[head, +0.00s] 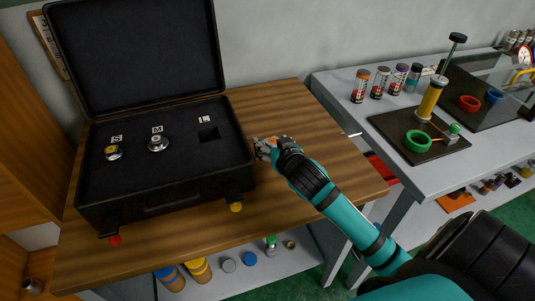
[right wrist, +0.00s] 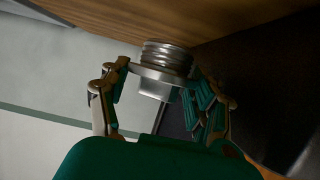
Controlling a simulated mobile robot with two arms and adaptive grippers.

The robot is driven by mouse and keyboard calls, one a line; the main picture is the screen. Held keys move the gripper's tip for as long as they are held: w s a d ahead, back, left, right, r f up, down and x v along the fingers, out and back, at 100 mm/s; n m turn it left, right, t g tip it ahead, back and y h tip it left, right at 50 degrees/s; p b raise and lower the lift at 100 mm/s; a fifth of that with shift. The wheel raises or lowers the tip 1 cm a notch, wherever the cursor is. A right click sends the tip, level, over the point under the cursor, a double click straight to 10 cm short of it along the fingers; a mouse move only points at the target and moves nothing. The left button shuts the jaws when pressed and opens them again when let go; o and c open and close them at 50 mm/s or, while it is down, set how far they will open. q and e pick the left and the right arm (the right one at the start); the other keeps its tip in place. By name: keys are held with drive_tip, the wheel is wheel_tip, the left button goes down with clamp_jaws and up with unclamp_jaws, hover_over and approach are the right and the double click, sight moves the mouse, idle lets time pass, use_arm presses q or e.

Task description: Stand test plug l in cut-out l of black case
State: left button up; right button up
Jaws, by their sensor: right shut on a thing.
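The open black case (head: 165,196) stands on a wooden table. Its foam has cut-outs labelled S, M and L. Cut-out L (head: 208,134) is an empty dark square hole near the right side. A plug stands in cut-out S (head: 114,153) and another in cut-out M (head: 158,143). My right gripper (head: 262,148) is just right of the case's right wall. In the right wrist view it is shut on a silvery metal plug with a threaded end, test plug l (right wrist: 165,57). In the head view the gripper largely hides this plug. My left gripper is out of view.
The case lid (head: 135,50) stands open at the back. The wooden table (head: 310,120) is clear to the right of the case. A grey bench (head: 340,85) further right carries several small bottles (head: 379,83), a green ring (head: 418,141) and a yellow cylinder (head: 431,100).

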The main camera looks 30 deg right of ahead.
drive_tip(key=shift+f, duration=1.85)
drive_tip(key=o, duration=1.3)
drive_tip(key=shift+f, duration=0.1)
